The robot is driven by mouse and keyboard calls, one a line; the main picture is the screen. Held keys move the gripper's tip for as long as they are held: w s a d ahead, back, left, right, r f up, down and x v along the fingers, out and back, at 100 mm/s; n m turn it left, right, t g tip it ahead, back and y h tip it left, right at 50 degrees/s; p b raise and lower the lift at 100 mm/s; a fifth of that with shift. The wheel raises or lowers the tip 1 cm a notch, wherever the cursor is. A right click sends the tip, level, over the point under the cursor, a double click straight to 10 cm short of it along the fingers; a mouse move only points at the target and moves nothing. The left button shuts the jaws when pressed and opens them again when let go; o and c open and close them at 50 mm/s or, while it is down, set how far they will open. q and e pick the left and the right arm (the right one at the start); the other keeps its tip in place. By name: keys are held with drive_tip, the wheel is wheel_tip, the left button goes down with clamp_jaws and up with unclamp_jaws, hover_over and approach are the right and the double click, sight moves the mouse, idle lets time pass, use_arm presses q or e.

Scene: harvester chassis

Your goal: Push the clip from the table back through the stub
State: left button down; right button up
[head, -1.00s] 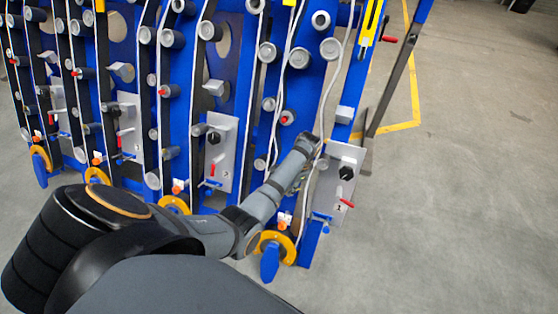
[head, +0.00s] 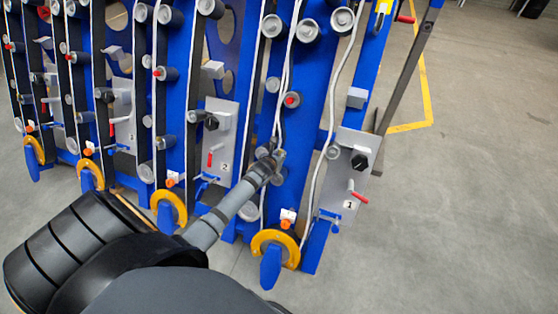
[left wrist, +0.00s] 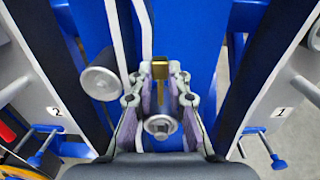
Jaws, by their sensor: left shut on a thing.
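My left gripper (head: 272,158) reaches in among the blue uprights. In the left wrist view my left gripper (left wrist: 160,85) has its fingertips closed on a small brass-coloured piece, which I take to be the clip (left wrist: 160,68). A round grey stub end with a bolt-like centre (left wrist: 160,125) shows between the fingers; I cannot tell how far behind them it lies or whether the clip touches it. Another grey stub (left wrist: 100,83) stands to the left. In the head view the clip is too small to make out. No table is in view. My right gripper is not in view.
A blue frame carries rows of grey stubs, some with red tips (head: 292,100). White cables (head: 335,95) hang near my gripper. Plates marked 1 (head: 355,180) and 2 (head: 227,130) flank it. A yellow ring (head: 268,240) is at the frame's foot. The floor on the right (head: 480,190) is clear.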

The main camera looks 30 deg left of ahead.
use_arm(q)
drive_tip(key=shift+r, duration=0.15)
drive_tip(key=shift+r+p, duration=0.2)
drive_tip(key=shift+p, duration=0.15)
drive_tip(key=shift+s+d+f+b, duration=0.1)
drive_tip(key=shift+s+f+b, duration=0.25)
drive_tip(key=shift+f, duration=0.4)
drive_tip(key=shift+s+d+f+b, duration=0.15)
drive_tip(key=shift+s+f, duration=0.25)
drive_tip(key=shift+f, duration=0.35)
drive_tip(key=shift+s+d+f+b, duration=0.1)
drive_tip(key=shift+s+f+b, duration=0.25)
drive_tip(key=shift+f, duration=0.4)
drive_tip(key=shift+r+p, duration=0.15)
drive_tip(key=shift+p, duration=0.3)
